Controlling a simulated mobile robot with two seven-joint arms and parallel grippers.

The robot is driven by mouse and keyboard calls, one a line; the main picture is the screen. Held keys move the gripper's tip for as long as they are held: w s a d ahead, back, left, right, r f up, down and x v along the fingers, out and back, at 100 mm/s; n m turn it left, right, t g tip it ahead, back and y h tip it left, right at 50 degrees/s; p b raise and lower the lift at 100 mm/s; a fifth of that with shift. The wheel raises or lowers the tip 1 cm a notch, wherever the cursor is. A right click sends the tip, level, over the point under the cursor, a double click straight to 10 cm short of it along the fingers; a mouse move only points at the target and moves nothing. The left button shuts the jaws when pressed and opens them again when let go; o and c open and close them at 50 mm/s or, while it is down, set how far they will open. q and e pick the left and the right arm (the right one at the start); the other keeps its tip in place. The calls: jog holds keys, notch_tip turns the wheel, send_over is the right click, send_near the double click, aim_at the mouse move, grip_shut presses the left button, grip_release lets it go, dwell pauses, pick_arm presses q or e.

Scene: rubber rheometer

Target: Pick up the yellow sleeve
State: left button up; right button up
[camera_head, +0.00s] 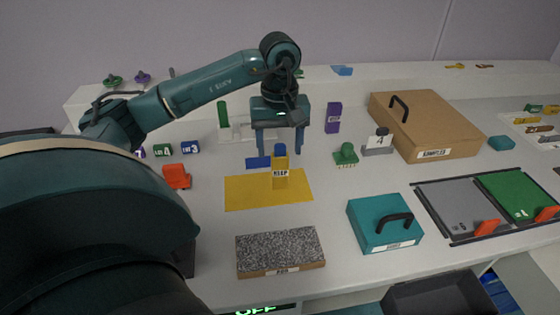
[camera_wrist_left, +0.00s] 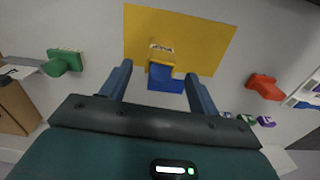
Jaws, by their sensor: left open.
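In the left wrist view the sleeve (camera_wrist_left: 161,54) lies ahead, between the lines of the fingers. My left gripper (camera_head: 279,151) is open, fingers pointing down, just behind the sleeve as the head view shows it. The fingers (camera_wrist_left: 158,72) show no visible contact with the sleeve. My right gripper is in neither view.
A blue flat piece (camera_head: 258,162) lies at the mat's back edge. An orange object (camera_head: 177,177) stands left, a green knobbed block (camera_head: 346,155) right. A speckled slab (camera_head: 280,250) and a teal handled box (camera_head: 384,226) are in front. A brown case (camera_head: 425,125) stands back right.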

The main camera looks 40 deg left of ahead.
aim_at(280, 161)
pick_arm(q)
notch_tip(280, 161, down, 5)
jog(key=shift+s+d+r, duration=0.1)
jog(key=shift+d, duration=0.05)
jog(key=shift+c, duration=0.5)
jog(key=c, duration=1)
jog(key=shift+o, duration=0.2)
jog(key=shift+r, duration=0.1)
